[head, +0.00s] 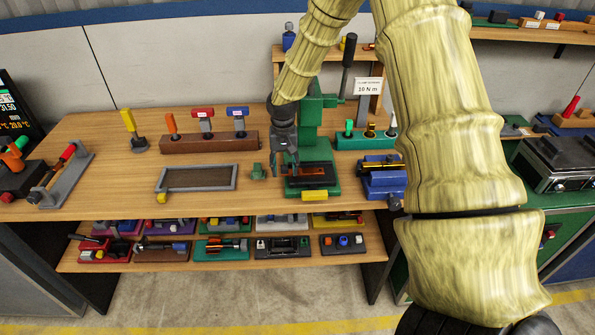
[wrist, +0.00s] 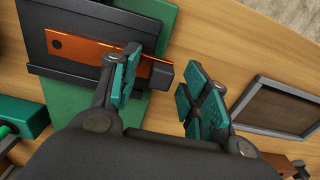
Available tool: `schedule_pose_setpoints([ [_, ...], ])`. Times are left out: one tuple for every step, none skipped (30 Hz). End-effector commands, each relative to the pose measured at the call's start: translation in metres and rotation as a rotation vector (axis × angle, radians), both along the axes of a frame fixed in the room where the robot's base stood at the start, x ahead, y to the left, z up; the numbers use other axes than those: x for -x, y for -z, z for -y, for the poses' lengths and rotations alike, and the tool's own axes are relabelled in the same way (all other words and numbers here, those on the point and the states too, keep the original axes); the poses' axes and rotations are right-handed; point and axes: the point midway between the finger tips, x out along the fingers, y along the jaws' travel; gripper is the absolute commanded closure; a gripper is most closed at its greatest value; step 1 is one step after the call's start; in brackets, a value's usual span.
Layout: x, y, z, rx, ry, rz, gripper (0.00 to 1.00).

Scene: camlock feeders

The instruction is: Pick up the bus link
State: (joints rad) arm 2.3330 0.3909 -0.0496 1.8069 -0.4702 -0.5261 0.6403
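The bus link appears to be the flat copper-orange bar (wrist: 83,49) with a hole near one end. It lies in a black recessed holder (wrist: 60,15) on a green base in the wrist view. In the head view the bar (head: 312,171) shows as a thin orange strip in the green press-like stand. My gripper (wrist: 163,88) is open and empty, with its teal-padded fingers apart. One finger overlaps the bar in the wrist view; the other is past the bar's dark end. In the head view my gripper (head: 286,151) hangs just above the holder's left side.
The green stand's column (head: 309,125) rises close behind my gripper. A blue fixture (head: 382,180) stands to the right. A lower shelf holds several coloured trays.

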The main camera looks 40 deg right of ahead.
Motion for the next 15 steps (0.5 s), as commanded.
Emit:
schedule_pose_setpoints([
  [0.0, 0.0, 0.0, 0.0, 0.0, 0.0, 0.65],
  [0.0, -0.0001, 0.0, 0.0, 0.0, 0.0, 0.7],
  [0.0001, -0.0001, 0.0001, 0.0, 0.0, 0.0, 0.77],
  [0.0001, -0.0001, 0.0, 0.0, 0.0, 0.0, 0.83],
  [0.0001, -0.0001, 0.0001, 0.0, 0.0, 0.0, 0.88],
  [0.0001, -0.0001, 0.0, 0.0, 0.0, 0.0, 0.95],
  [0.0001, -0.0001, 0.0, 0.0, 0.0, 0.0, 1.0],
  [0.0001, -0.0001, 0.0, 0.0, 0.0, 0.0, 1.0],
  [-0.0001, -0.0004, 0.0001, 0.0, 0.0, 0.0, 1.0],
  [0.0, -0.0004, 0.0, 0.0, 0.0, 0.0, 1.0],
  [0.0, -0.0004, 0.0, 0.0, 0.0, 0.0, 1.0],
  [0.0, -0.0004, 0.0, 0.0, 0.0, 0.0, 1.0],
  [0.0, -0.0004, 0.0, 0.0, 0.0, 0.0, 1.0],
  [-0.0001, -0.0004, -0.0001, 0.0, 0.0, 0.0, 1.0],
  [-0.0001, -0.0005, -0.0001, 0.0, 0.0, 0.0, 1.0],
])
